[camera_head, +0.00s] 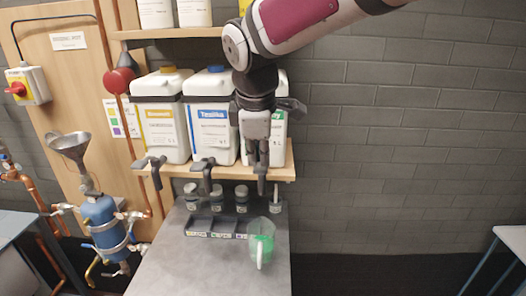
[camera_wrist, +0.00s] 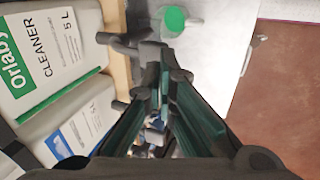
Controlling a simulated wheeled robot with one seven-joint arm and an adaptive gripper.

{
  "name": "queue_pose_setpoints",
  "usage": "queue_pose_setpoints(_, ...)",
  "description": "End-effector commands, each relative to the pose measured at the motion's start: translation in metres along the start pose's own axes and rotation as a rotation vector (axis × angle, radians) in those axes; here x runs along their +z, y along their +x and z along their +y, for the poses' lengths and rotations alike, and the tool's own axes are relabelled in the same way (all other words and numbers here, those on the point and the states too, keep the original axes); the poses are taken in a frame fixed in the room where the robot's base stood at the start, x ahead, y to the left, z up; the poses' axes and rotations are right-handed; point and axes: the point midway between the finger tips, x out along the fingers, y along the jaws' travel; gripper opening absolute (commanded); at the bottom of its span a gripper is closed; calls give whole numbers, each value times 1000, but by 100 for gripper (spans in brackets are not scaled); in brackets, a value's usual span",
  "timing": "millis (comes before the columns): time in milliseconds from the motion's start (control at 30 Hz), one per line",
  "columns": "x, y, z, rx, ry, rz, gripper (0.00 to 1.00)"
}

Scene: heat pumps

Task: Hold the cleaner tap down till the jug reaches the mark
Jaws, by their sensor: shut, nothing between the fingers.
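The cleaner canister (camera_wrist: 45,55) has a green label in the wrist view. In the head view it is mostly hidden behind my gripper (camera_head: 261,172). Its grey tap (camera_wrist: 135,48) juts from the shelf edge. My gripper is shut and empty, pointing down at the tap in the head view. Its fingertips (camera_wrist: 164,72) are close to the tap, but I cannot tell whether they touch it. The clear jug (camera_head: 262,229) with a pale handle stands on the grey table below, holding green liquid. It also shows in the wrist view (camera_wrist: 174,20). Its mark cannot be made out.
Yellow-labelled (camera_head: 160,125) and blue-labelled (camera_head: 211,128) canisters with taps stand left on the wooden shelf (camera_head: 285,165). A dark divided tray (camera_head: 215,232) and small jars (camera_head: 191,197) are beside the jug. Pipework with a blue vessel (camera_head: 105,225) is left. The right wall side is clear.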

Motion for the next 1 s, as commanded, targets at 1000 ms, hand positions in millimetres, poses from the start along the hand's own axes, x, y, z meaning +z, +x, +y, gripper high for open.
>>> queue_pose_setpoints(1000, -1, -105, 18, -2, -1, 0, 0)
